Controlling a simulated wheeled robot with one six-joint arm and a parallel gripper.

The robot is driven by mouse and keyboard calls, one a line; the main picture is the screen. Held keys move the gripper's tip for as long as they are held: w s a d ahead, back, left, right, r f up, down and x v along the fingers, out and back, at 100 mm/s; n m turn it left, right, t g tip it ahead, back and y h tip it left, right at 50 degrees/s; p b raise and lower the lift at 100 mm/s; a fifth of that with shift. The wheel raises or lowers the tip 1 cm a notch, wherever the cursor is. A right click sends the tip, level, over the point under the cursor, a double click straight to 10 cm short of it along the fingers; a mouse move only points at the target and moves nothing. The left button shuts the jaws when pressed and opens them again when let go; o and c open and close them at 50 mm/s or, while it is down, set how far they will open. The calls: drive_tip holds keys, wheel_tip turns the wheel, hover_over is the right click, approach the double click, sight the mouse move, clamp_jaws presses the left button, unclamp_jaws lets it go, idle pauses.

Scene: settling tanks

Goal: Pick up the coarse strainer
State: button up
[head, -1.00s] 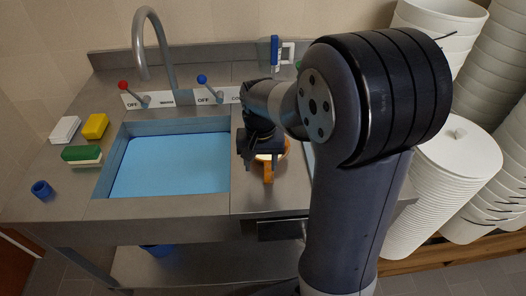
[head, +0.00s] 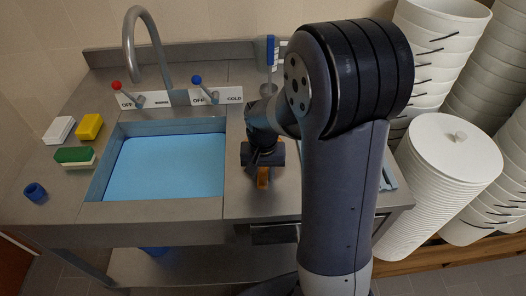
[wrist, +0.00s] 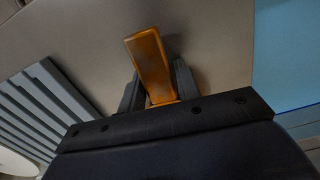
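The coarse strainer, taken to be the orange-handled tool, is by the worktop to the right of the sink; its orange handle (head: 263,178) shows just below my gripper (head: 262,160) in the head view. The rest of it is hidden behind my gripper. In the wrist view the orange handle (wrist: 150,60) stands between the two dark fingers of my gripper (wrist: 158,88), one on each side. Little or no gap shows, and I cannot tell whether the fingers press on it.
The sink basin (head: 104,190) with blue water lies left of my gripper. A yellow sponge (head: 89,127), a white block (head: 59,130), a green-and-white sponge (head: 74,157) and a blue cup (head: 36,192) stand further left. White buckets (head: 455,150) are stacked at the right.

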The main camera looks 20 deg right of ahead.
clamp_jaws()
wheel_tip(320, 180, up, 10)
idle(0.6)
